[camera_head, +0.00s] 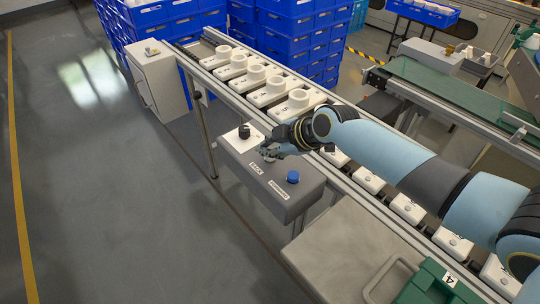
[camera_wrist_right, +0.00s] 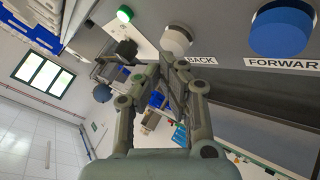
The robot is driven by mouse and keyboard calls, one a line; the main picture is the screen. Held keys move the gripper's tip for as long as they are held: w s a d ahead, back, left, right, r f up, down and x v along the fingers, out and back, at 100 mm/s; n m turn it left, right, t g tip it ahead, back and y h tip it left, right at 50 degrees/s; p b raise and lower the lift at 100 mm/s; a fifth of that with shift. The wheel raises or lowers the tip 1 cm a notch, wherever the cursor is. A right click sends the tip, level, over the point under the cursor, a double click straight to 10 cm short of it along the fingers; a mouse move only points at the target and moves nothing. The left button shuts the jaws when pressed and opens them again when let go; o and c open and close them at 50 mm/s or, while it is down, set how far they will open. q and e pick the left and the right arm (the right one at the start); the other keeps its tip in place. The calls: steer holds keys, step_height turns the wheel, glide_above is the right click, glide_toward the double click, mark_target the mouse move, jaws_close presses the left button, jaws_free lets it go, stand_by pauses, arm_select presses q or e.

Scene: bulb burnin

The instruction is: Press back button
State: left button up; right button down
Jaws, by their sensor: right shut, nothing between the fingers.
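The grey control box (camera_head: 240,165) stands beside the conveyor, with a BACK label (camera_head: 256,168) and a FORWARD label (camera_head: 278,190). In the wrist view the white back button (camera_wrist_right: 177,39) sits beside the BACK label (camera_wrist_right: 201,60). The blue forward button (camera_head: 292,177) is to its right, large in the wrist view (camera_wrist_right: 280,32). My right gripper (camera_head: 269,151) is shut and empty, its fingertips (camera_wrist_right: 168,62) right at the back button. The gripper mostly hides that button in the head view. I cannot tell whether they touch. My left gripper is out of view.
A black knob (camera_head: 244,132) is on the box's far end, with a lit green lamp (camera_wrist_right: 125,14) near it. The conveyor rail (camera_head: 232,93) carries several white sockets behind the box. A green case (camera_head: 428,285) lies at the front right. Floor to the left is clear.

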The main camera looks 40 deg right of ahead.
steer(key=shift+f+b, duration=0.45)
steer(key=shift+f, duration=0.1)
stand_by(0.7)
steer(key=shift+r, duration=0.15)
steer(key=shift+r+p, duration=0.75)
steer(key=shift+r, duration=0.05)
step_height(320, 180, up, 5)
steer(key=p, duration=0.4)
stand_by(0.8)
